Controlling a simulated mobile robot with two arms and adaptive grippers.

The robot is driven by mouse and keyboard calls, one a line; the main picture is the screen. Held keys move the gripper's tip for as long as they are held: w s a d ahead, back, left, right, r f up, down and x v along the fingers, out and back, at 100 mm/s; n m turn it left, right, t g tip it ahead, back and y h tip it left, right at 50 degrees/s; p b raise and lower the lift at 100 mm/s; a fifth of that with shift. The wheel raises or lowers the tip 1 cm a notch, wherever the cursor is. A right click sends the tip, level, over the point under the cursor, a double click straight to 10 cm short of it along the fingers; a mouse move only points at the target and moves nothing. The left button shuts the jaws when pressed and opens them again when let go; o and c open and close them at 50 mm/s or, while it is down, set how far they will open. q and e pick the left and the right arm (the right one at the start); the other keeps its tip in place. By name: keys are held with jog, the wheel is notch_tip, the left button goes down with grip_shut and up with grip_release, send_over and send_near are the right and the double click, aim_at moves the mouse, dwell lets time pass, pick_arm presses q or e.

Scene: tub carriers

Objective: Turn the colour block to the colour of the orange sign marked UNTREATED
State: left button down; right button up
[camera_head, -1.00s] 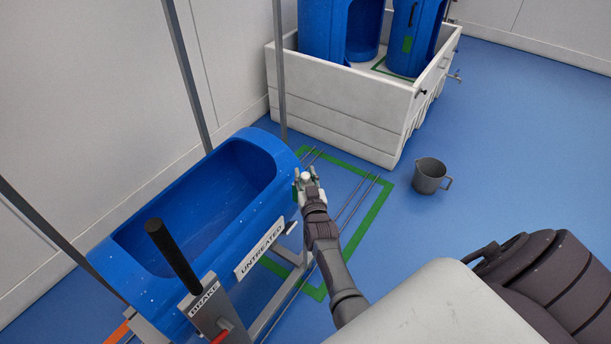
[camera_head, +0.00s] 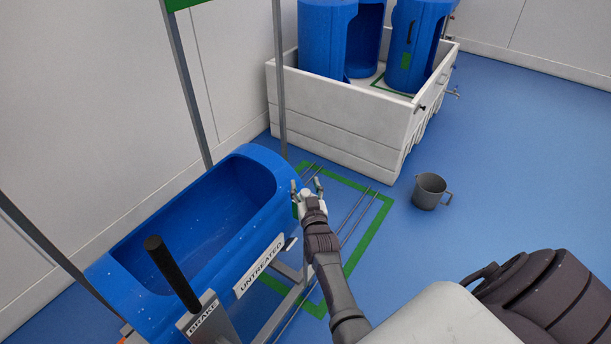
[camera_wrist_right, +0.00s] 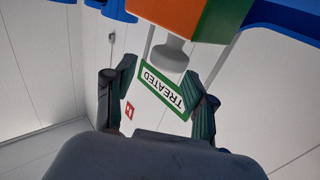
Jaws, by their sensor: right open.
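The colour block shows at the top of the right wrist view, with an orange face (camera_wrist_right: 182,15) and a green face (camera_wrist_right: 223,18). A pale round knob (camera_wrist_right: 173,54) sticks out below it. A white plate marked UNTREATED (camera_head: 260,264) is on the tub's side. A green-bordered sign marked TREATED (camera_wrist_right: 161,88) shows beyond the fingers. My left gripper is out of view.
A black-handled brake lever (camera_head: 172,273) rises at the tub's front. Grey posts (camera_head: 279,80) stand behind the tub. A white crate (camera_head: 340,112) holds blue tubs at the back. A grey jug (camera_head: 429,191) stands on open blue floor at right.

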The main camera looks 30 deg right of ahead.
notch_tip(320, 180, up, 8)
jog(key=shift+f, duration=0.1)
jog(key=shift+s, duration=0.1)
dwell(0.5)
jog(key=s+a+f+n+g+y, duration=0.2)
jog(key=s+a+f+g, duration=0.3)
jog(key=s, duration=0.7)
jog(key=s+a+n+g+y, duration=0.2)
jog(key=s+a+g+y, duration=0.3)
jog(key=s, duration=0.6)
jog(key=s+a+f+n+g, duration=0.3)
jog(key=s+a, duration=0.4)
jog(key=s, duration=0.5)
notch_tip(320, 180, down, 24)
jog(key=g, duration=0.1)
jog(key=s+d+f+g, duration=0.1)
jog(key=s+d+f, duration=0.1)
jog(key=s+f, duration=1.5)
jog(key=shift+s+d+f+g, duration=0.3)
jog(key=shift+d+f, duration=0.1)
jog(key=shift+f, duration=0.25)
